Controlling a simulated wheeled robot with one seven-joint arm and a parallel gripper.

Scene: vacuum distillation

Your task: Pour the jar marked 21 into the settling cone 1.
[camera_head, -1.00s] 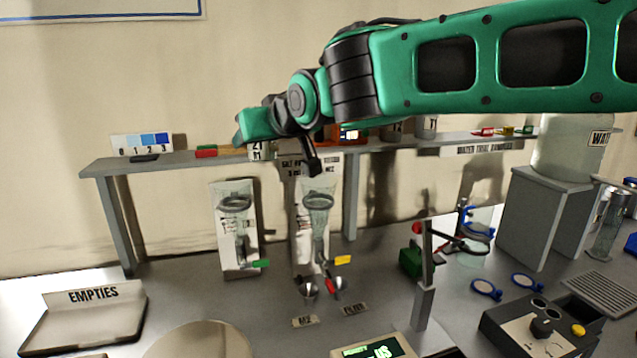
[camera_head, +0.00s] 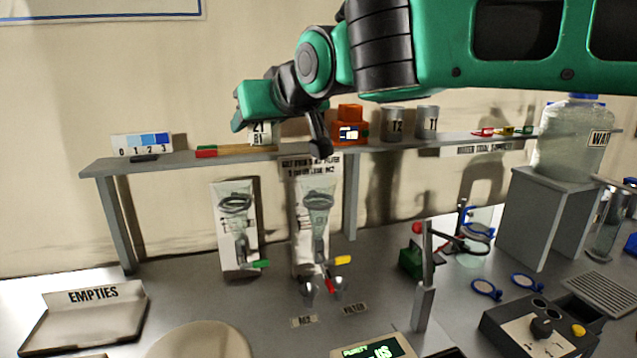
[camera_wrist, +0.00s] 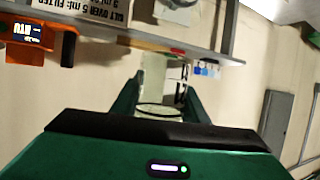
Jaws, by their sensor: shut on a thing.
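The jar marked 21 (camera_head: 261,138) is in my gripper, in front of the shelf's back edge and mostly hidden by my arm in the head view. In the wrist view the clear jar (camera_wrist: 152,75) sits between the two green fingers, its round rim near the palm. My gripper (camera_wrist: 160,100) is shut on it, and the jar looks upright. Two settling cones stand below the shelf against white boards: a left cone (camera_head: 235,205) with a green tap and a right cone (camera_head: 318,198) with a yellow tap. I cannot read which is 1.
The shelf (camera_head: 110,168) carries an orange device (camera_head: 349,128) and two grey jars, T2 (camera_head: 392,124) and T1 (camera_head: 427,121). An empties tray (camera_head: 80,325) is at front left.

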